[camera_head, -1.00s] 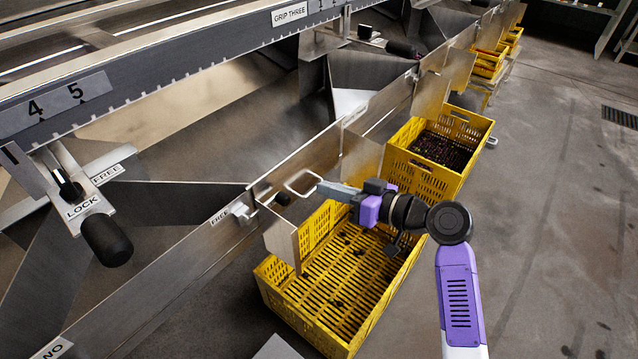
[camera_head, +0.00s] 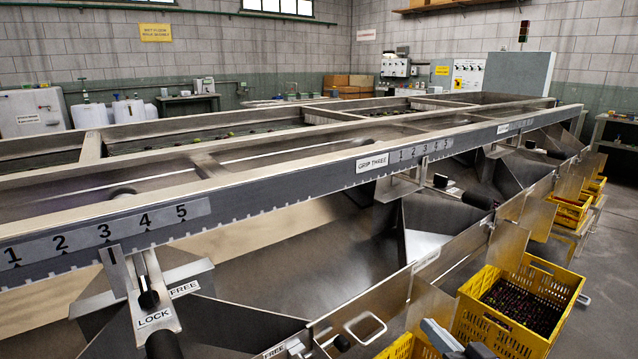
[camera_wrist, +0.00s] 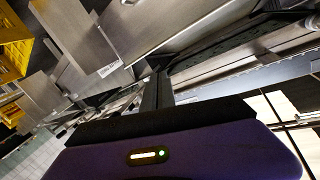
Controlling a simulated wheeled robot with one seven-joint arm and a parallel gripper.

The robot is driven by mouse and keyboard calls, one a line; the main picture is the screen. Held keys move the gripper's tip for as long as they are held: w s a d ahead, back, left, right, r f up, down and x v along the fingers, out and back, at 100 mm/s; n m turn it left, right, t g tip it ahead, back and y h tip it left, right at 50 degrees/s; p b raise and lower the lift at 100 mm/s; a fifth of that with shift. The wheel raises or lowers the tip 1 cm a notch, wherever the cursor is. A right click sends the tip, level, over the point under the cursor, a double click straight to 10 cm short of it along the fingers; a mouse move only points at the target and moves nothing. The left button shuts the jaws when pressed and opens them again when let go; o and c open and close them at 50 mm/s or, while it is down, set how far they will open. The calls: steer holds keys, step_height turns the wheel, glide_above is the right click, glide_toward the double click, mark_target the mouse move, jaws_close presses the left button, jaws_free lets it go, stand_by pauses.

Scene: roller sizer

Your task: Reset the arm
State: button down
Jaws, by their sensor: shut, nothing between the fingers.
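My gripper (camera_head: 432,330) shows at the bottom right of the head view, cut off by the lower edge. Its grey fingers are shut and empty. They point left toward a metal loop handle (camera_head: 364,328) on the side plate, with a gap between fingertips and loop. In the wrist view the dark fingers (camera_wrist: 157,92) are together above my purple gripper body. Most of my arm is out of the head view.
A yellow crate (camera_head: 480,330) of dark fruit stands right of my gripper; another (camera_head: 398,349) is partly visible below. The steel sizer (camera_head: 250,216) fills the left and middle. A lever with a black grip (camera_head: 163,345) stands by LOCK. Grey floor lies open at right.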

steer(key=s+d+f+m+t+h, duration=0.1)
steer(key=s+f+h, duration=0.15)
steer(key=s, duration=0.65)
steer(key=s+d+f+m+t+h, duration=0.15)
steer(key=s+h, duration=0.25)
steer(key=s, duration=0.4)
steer(key=s+a+n+g+y, duration=0.1)
steer(key=s+a+g, duration=0.1)
steer(key=s, duration=1.1)
steer(key=s+a+n+g+y, duration=0.1)
steer(key=s+a+n, duration=0.15)
steer(key=s, duration=1.15)
step_height(320, 180, up, 19)
steer(key=p, duration=1.9)
steer(key=shift+s+a+m, duration=0.2)
steer(key=shift+s+m, duration=0.05)
steer(key=shift+m, duration=0.05)
steer(key=shift+g, duration=0.25)
